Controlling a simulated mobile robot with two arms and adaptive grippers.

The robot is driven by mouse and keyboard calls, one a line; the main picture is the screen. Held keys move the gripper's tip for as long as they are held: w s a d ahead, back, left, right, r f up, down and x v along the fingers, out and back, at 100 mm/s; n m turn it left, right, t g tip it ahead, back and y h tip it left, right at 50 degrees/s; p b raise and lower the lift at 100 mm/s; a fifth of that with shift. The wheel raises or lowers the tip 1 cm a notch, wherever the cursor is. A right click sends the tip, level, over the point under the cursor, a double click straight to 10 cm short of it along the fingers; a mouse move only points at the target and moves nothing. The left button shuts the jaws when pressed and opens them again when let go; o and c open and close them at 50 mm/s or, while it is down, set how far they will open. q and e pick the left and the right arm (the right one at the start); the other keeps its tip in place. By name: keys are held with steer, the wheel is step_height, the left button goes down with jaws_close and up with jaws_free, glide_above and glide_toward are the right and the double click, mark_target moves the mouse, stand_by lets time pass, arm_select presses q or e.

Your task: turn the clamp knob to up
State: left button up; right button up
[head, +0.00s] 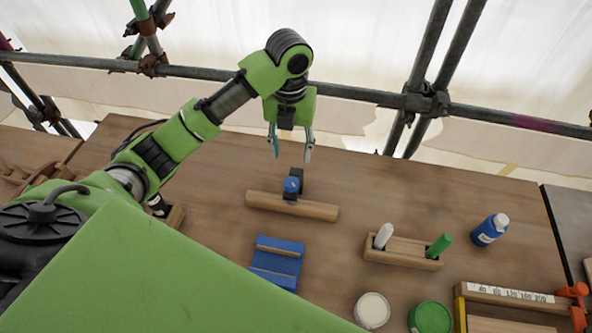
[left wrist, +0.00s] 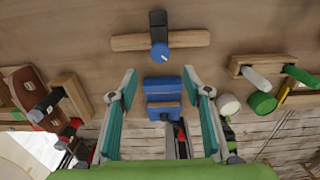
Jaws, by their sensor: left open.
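The clamp knob (head: 291,185) is a small blue round knob on a black clamp (head: 295,174), which sits across a wooden bar (head: 320,210) on the table. The knob also shows in the left wrist view (left wrist: 159,52), ahead of the fingers, with a light mark on its face; its exact setting is too small to tell. My left gripper (head: 290,152) is open and empty, above and behind the knob in the head view, fingers pointing down. In the left wrist view its two teal fingers (left wrist: 160,88) stand wide apart. My right gripper is not in view.
A blue stepped block (head: 277,262) lies in front of the bar. To the right are a wooden holder (head: 402,252) with white and green pegs, a blue bottle (head: 490,230), and white and green pots (head: 372,309). Scaffold tubes (head: 350,93) run behind the table.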

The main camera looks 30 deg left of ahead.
mark_target(291, 180)
arm_select(q)
step_height(291, 180, down, 11)
steer(key=p, duration=0.2)
steer(key=shift+p, duration=0.3)
steer(key=shift+f, duration=0.8)
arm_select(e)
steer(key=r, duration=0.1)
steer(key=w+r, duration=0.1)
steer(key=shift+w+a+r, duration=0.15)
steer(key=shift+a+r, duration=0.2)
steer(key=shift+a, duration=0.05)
arm_select(q)
steer(key=c, duration=1.1)
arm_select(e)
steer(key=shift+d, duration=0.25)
